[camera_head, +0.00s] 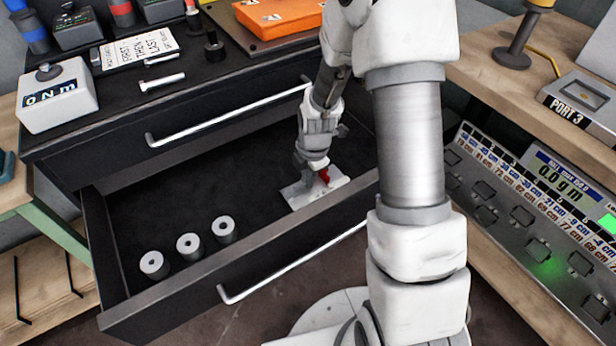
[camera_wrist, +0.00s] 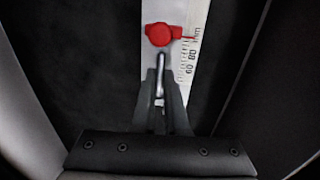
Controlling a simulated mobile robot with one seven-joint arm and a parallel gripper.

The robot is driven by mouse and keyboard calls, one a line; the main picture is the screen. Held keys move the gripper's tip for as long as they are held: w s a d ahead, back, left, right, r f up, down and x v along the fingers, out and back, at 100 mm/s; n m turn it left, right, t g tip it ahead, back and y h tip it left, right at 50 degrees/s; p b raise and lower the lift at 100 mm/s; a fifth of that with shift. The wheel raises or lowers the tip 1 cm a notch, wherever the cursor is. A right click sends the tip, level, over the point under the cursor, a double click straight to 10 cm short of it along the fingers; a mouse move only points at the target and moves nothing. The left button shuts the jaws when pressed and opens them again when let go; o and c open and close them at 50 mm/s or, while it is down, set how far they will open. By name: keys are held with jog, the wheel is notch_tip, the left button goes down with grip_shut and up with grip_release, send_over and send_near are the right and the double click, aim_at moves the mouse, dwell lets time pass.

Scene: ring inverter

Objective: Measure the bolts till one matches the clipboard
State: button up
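My gripper (camera_head: 314,172) reaches down into the open drawer, over a white measuring gauge (camera_head: 299,197) with a red slider. In the wrist view the gauge (camera_wrist: 208,18) shows a millimetre scale and the red slider (camera_wrist: 159,34) just beyond my fingertips. The fingers are close together on a thin shiny metal piece that looks like a bolt (camera_wrist: 160,88). I cannot tell whether it touches the gauge. Another bolt (camera_head: 162,82) lies on the cabinet top. No clipboard can be made out for sure.
Three grey cylinders (camera_head: 188,244) stand at the drawer's left end. The drawer front (camera_head: 180,300) is close to my arm. A label block (camera_head: 57,98), a note card (camera_head: 135,48) and an orange object (camera_head: 280,16) are on the cabinet top. A control panel (camera_head: 530,220) stands right.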

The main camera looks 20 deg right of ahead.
jog(key=o, duration=0.5)
jog(key=shift+o, duration=0.2)
jog(key=shift+r, duration=0.1)
jog(key=s+r+m+t+h+p, duration=0.1)
jog(key=s+r+m+p, duration=0.3)
jog(key=r, duration=1.1)
jog(key=s+r+m+t+p, duration=0.1)
jog(key=s+r+m+p, duration=0.3)
jog(key=r, duration=1)
jog(key=s+r+m+t, duration=0.2)
jog(key=s+r+m, duration=0.7)
jog(key=s+m, duration=0.45)
notch_tip(320, 180, up, 18)
jog(key=w+p, duration=0.1)
jog(key=p, duration=1.7)
